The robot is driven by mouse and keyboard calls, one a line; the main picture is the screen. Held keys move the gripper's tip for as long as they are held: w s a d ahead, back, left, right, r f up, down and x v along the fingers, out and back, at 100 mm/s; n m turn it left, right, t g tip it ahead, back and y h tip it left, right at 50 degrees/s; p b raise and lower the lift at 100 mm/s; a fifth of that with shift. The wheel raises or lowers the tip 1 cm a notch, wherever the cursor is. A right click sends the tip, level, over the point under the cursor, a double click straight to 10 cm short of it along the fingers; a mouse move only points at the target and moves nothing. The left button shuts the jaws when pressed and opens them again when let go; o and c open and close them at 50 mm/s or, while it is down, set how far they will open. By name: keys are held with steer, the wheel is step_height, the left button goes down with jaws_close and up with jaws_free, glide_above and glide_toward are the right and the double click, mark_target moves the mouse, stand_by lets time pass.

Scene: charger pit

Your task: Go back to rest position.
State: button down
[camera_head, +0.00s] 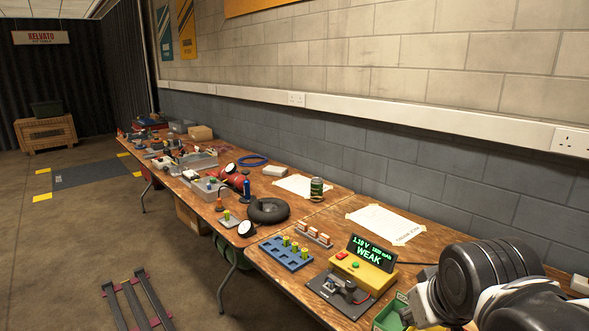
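The arm hides part of a green bin (388,318) at the bench's near end.
A yellow tester (372,279) reading "WEAK" stands beside a dark fixture (338,292). A blue tray (286,254) holding several yellow-green cells, a can (316,190) and a black tyre (268,211) stand farther along. The wall backs the bench; floor at left is mostly open.

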steer(key=shift+m+t+y, duration=0.3)
steer(key=shift+m, duration=0.4)
steer(key=s, duration=0.1)
steer(key=s+f, duration=0.2)
steer(key=shift+s+a, duration=0.35)
steer(key=shift+a, duration=0.05)
steer(key=c, duration=2.4)
jaws_free()
steer(key=shift+c, duration=0.2)
